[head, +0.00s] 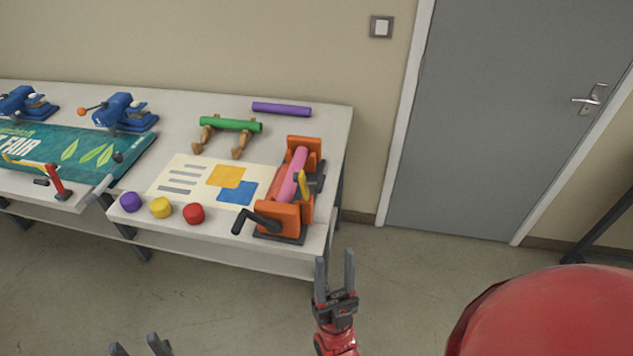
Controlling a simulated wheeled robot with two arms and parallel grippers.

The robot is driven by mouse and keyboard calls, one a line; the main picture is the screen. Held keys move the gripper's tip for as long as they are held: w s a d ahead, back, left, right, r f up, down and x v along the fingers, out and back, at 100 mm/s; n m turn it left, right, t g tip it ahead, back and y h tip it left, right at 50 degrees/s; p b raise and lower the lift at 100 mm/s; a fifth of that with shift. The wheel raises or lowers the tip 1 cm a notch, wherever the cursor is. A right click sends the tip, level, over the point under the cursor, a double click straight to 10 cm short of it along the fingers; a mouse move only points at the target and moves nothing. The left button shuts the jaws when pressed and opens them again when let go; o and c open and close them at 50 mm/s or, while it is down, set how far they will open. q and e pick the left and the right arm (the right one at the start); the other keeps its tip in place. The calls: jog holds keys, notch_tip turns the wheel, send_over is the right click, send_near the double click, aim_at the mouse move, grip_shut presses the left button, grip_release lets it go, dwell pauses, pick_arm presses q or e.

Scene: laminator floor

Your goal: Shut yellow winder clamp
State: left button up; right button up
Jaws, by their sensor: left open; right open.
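The orange winder (276,218) stands near the right end of the table, with a pink roll (294,175) across it and a black crank at its front left. A small yellow clamp (304,187) stands up at the winder's right side, near the front end of the roll. Whether it is fully open is too small to tell. My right gripper (335,258) is open and empty, in front of the table's right corner, below and right of the winder. My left gripper (134,343) is open at the bottom edge, mostly out of view, apart from the table.
Purple, yellow and red knobs (193,213) line the front edge. A printed sheet (180,177) lies left of the winder. Behind are a green roll (230,125) on wooden supports and a purple roll (281,109). A grey door (500,110) stands right; floor before it is clear.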

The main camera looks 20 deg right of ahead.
jog(key=w+d+m+g+h+p, duration=0.2)
jog(key=w+m+g+h, duration=0.4)
jog(key=m+g+h, duration=0.25)
jog(key=m+g+y+p, duration=0.1)
jog(key=g+y+p, duration=0.3)
jog(key=g+y, duration=0.4)
send_near(320, 181)
jog(key=shift+h, duration=0.25)
jog(key=p+x, duration=0.1)
jog(key=x, duration=0.2)
jog(key=p+x, duration=0.1)
jog(key=x, duration=0.2)
jog(key=p+x, duration=0.2)
jog(key=x, duration=0.1)
jog(key=shift+w+f, duration=0.2)
jog(key=shift+f, duration=0.2)
jog(key=shift+w+d+f, duration=0.15)
jog(key=shift+w+d, duration=0.15)
jog(key=shift+w, duration=0.05)
jog(key=shift+c, duration=0.2)
grip_shut()
